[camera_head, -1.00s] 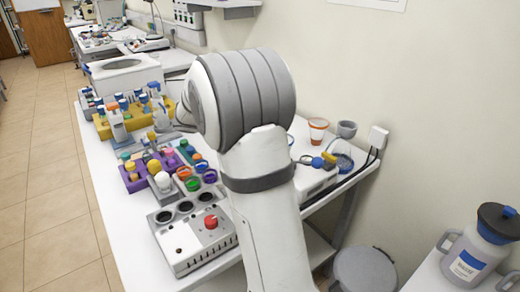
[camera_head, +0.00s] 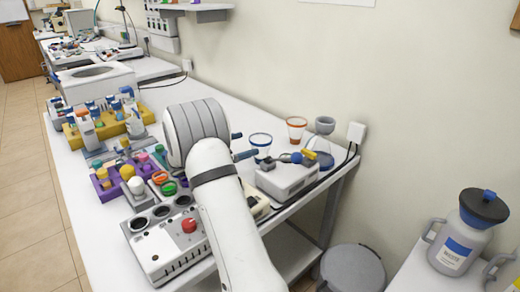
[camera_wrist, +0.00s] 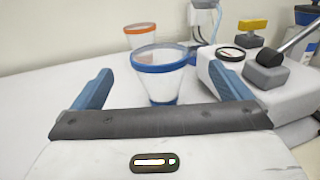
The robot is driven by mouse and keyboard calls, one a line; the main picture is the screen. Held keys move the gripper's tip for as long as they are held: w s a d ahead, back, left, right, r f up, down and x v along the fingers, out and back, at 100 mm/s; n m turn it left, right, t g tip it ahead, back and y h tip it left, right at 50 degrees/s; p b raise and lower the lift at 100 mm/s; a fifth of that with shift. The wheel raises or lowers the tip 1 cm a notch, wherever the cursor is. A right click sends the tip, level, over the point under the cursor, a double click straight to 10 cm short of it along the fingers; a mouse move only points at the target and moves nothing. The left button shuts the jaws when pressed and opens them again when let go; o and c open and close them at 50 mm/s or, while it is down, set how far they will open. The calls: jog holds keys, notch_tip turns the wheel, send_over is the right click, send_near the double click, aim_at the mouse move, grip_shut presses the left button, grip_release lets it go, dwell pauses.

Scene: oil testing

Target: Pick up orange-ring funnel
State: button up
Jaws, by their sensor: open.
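The orange-ring funnel (camera_head: 296,129) stands upright on the white bench near the wall. In the wrist view the orange-ring funnel (camera_wrist: 141,36) shows behind and a little left of a blue-ring funnel (camera_wrist: 161,75), which partly covers it. The blue-ring funnel also shows in the head view (camera_head: 260,143). My gripper (camera_head: 240,146) is open and empty. In the wrist view its two blue fingers (camera_wrist: 165,85) stand wide apart, with the blue-ring funnel seen between them. I cannot tell whether the fingers touch it.
A grey cup-like piece (camera_head: 325,124) stands by the wall. Racks of bottles (camera_head: 105,125) and a control box with a red knob (camera_head: 165,240) fill the left side.

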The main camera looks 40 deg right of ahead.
aim_at(256, 140)
jog(key=shift+s+d, duration=0.25)
jog(key=shift+d, duration=1.15)
jog(key=shift+s+d, duration=0.2)
jog(key=shift+d, duration=1.15)
jog(key=shift+a, duration=0.1)
jog(key=c, duration=1.1)
